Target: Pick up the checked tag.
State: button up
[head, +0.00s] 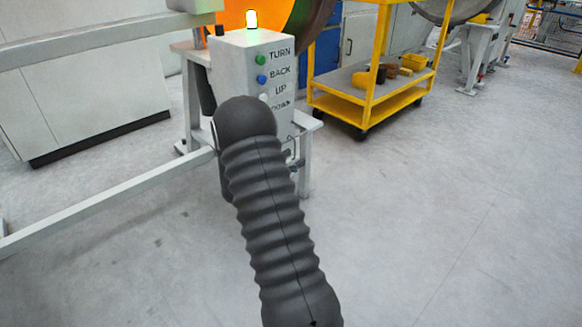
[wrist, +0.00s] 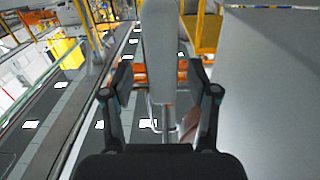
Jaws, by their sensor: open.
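I cannot make out the checked tag in either view. My gripper (wrist: 160,85) shows in the wrist view with its two dark fingers apart. A grey upright piece (wrist: 159,45) and an orange bar (wrist: 182,72) appear between and beyond the fingers; I cannot tell how far off they are. A shiny metal part shows lower down between the fingers. In the head view my dark ribbed arm reaches up to the grey control box (head: 233,62) and covers its lower left part. My gripper is hidden there behind the arm.
The box has labelled buttons, a green one (head: 261,60) uppermost, and a lit lamp (head: 252,18) on top. A yellow cart (head: 372,100) stands right of it. A grey rail (head: 110,205) runs at left. The floor (head: 450,210) at right is clear.

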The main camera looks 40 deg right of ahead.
grip_shut()
